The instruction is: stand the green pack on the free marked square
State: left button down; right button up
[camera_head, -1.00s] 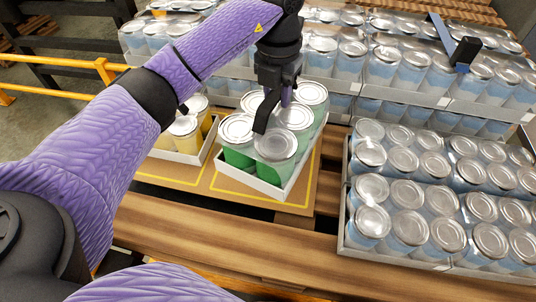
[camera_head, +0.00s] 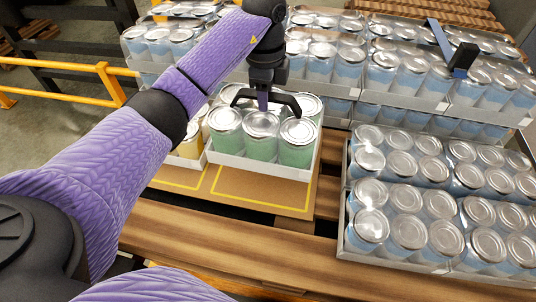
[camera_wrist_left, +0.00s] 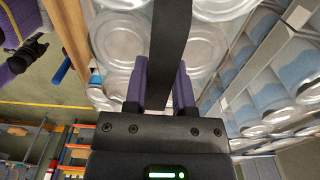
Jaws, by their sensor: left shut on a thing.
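The green pack (camera_head: 262,168), a white tray of green cans with silver lids, hangs upright from my left gripper (camera_head: 264,104). That gripper is shut on it from above, near the middle of its lids. In the left wrist view the purple fingers (camera_wrist_left: 161,85) close on a dark strip among clear-topped cans. The free marked square (camera_head: 262,203) is a yellow outline on brown cardboard. Its front part shows below the tray; its back part is hidden by the pack. I cannot tell how large the gap under the tray is. My right gripper is not in view.
A yellow pack (camera_head: 192,148) stands close on the left, partly behind my arm. Blue can packs (camera_head: 440,210) fill the right side, and stacked blue packs (camera_head: 400,85) stand behind. A blue and black object (camera_head: 455,52) lies on the back stack. A yellow rail (camera_head: 60,67) is at left.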

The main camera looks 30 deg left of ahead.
aim_at(265, 117)
pick_arm(q)
notch_tip(265, 117, down, 6)
jog(key=shift+r+b, duration=0.1)
jog(key=shift+b, duration=1.05)
notch_tip(265, 117, down, 4)
jog(key=shift+f+b, duration=0.1)
jog(key=shift+b, duration=0.45)
jog(key=shift+c, duration=2.2)
grip_release()
notch_tip(265, 117, up, 12)
jog(key=p, duration=0.4)
jog(key=shift+p, duration=0.35)
